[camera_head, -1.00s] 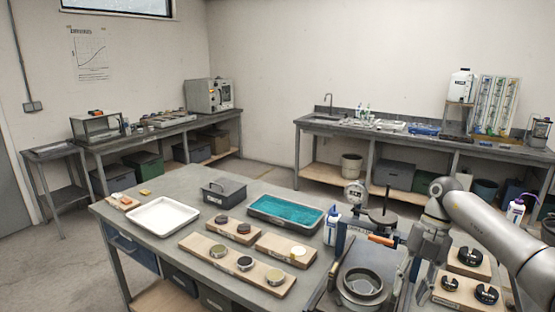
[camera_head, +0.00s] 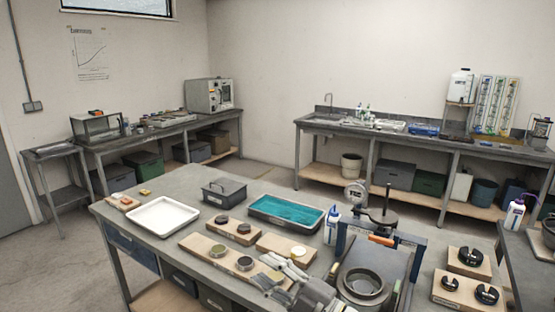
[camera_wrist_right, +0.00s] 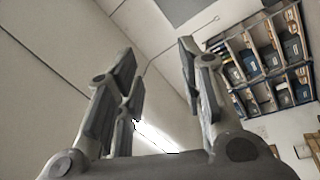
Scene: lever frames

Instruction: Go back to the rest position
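My right gripper (camera_head: 274,268) shows low in the middle of the head view, in front of the wooden boards on the table. It covers part of the front board. In the right wrist view its two fingers (camera_wrist_right: 155,75) stand apart with nothing between them, and they point up toward the ceiling and shelves. My left gripper is not in view. The press (camera_head: 365,260) with its orange-handled lever (camera_head: 382,240) stands to the right of my right gripper, apart from it.
A white bottle (camera_head: 332,226) stands beside the press. Floor is free behind the table.

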